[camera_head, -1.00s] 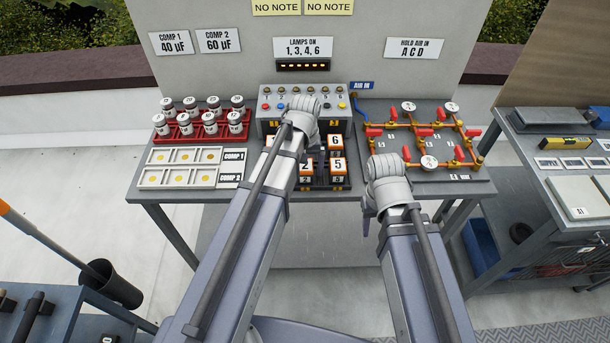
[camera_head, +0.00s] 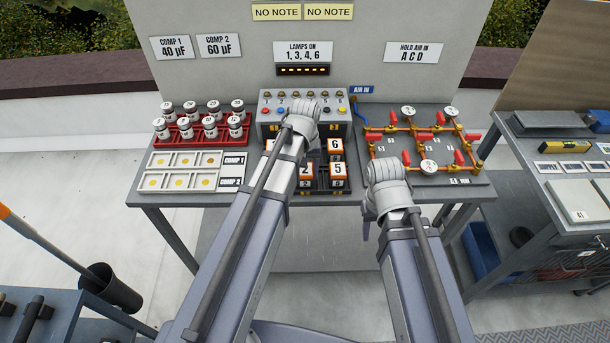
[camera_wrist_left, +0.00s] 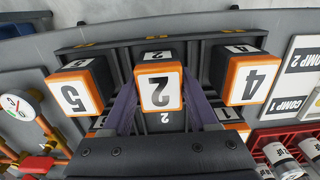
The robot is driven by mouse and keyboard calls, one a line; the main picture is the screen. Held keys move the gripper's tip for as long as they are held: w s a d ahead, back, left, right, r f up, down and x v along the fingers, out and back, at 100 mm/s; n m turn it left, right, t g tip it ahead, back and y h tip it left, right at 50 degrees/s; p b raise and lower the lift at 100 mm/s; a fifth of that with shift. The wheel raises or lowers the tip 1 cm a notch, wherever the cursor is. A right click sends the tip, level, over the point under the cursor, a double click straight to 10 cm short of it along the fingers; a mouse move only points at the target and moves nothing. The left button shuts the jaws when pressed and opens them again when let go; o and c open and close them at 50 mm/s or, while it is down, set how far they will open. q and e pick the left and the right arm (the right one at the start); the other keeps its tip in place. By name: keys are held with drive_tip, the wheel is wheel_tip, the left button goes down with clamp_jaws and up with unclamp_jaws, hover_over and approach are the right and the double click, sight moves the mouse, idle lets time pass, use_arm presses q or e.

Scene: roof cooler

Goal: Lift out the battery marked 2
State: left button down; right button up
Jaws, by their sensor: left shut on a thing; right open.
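The battery marked 2 (camera_wrist_left: 158,88) is an orange-edged block with a white face, upside down in the left wrist view. It also shows in the head view (camera_head: 306,169), partly behind my left arm. My left gripper (camera_wrist_left: 157,105) is shut on it, one finger on each side. The battery is still at the rack (camera_wrist_left: 100,52); I cannot tell whether it is raised. In the head view my left gripper's fingers are hidden behind the wrist. My right gripper (camera_head: 367,222) hangs in front of the bench, mostly hidden by its own wrist, open.
Batteries 5 (camera_wrist_left: 76,97) and 4 (camera_wrist_left: 252,80) stand close on either side in the wrist view. Battery 6 (camera_head: 335,146) stands behind 5. A lamp panel (camera_head: 265,112) is behind the rack. Red-valved pipework (camera_head: 428,166) is at right, a red can rack (camera_head: 187,133) at left.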

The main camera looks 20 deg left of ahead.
idle(0.4)
use_arm(q)
wheel_tip(320, 180, up, 10)
drive_tip(key=p, duration=1)
drive_tip(key=shift+r, duration=0.1)
drive_tip(key=shift+w, duration=0.1)
